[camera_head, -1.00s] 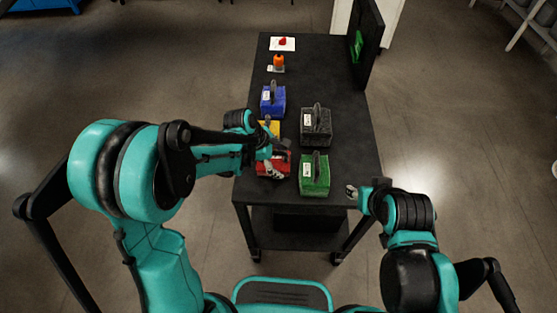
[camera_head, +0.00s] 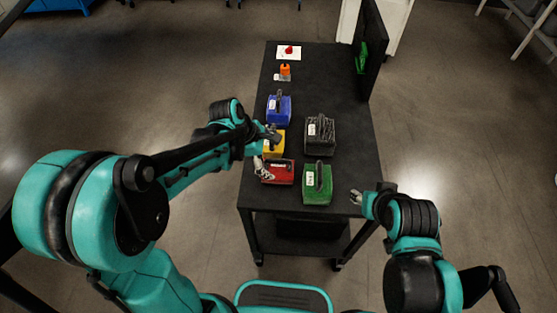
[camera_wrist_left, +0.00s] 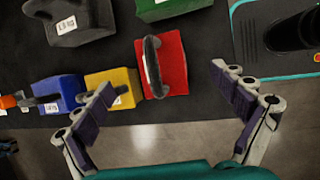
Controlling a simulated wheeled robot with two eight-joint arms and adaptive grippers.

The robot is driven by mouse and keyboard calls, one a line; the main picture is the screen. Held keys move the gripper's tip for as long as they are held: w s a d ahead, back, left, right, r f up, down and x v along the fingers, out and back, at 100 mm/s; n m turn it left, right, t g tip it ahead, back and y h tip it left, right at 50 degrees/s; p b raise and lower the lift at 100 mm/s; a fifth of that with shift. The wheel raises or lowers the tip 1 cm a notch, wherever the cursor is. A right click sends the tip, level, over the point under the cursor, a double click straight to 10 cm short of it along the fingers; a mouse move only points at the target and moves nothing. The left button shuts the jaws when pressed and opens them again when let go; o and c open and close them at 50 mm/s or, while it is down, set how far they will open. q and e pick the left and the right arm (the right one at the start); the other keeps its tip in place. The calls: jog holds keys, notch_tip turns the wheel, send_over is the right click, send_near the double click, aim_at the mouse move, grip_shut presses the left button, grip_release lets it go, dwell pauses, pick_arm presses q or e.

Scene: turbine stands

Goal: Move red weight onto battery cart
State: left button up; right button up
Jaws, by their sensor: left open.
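The red weight (camera_head: 283,175) with a dark handle stands at the near left of a black wheeled cart (camera_head: 345,165). In the left wrist view the red weight (camera_wrist_left: 175,65) lies just beyond the fingertips, its handle upright. My left gripper (camera_head: 264,169) is at the weight's left side, partly over it in the head view. The left wrist view shows the gripper (camera_wrist_left: 170,105) wide open with nothing between its fingers. My right gripper (camera_head: 357,197) is at the cart's near right edge, too small to read. No other cart is clearly in view.
A yellow weight (camera_head: 274,148) stands just behind the red one, a blue weight (camera_head: 279,110) farther back. A green weight (camera_head: 317,185) and a black weight (camera_head: 320,135) stand to the right. A dark upright panel (camera_head: 371,50) rises at the far right.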

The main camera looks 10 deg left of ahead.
pick_arm(q)
jog(key=s+a+r+m+t+y, duration=0.2)
jog(key=s+a+r+m, duration=0.2)
jog(key=s+m, duration=0.3)
jog(key=s+a+r+m+t+y, duration=0.2)
jog(key=s+a+r+m, duration=0.3)
jog(key=m, duration=0.6)
jog(key=s+a, duration=0.1)
jog(key=s, duration=0.1)
jog(key=shift+s+t, duration=0.4)
jog(key=shift+f, duration=0.2)
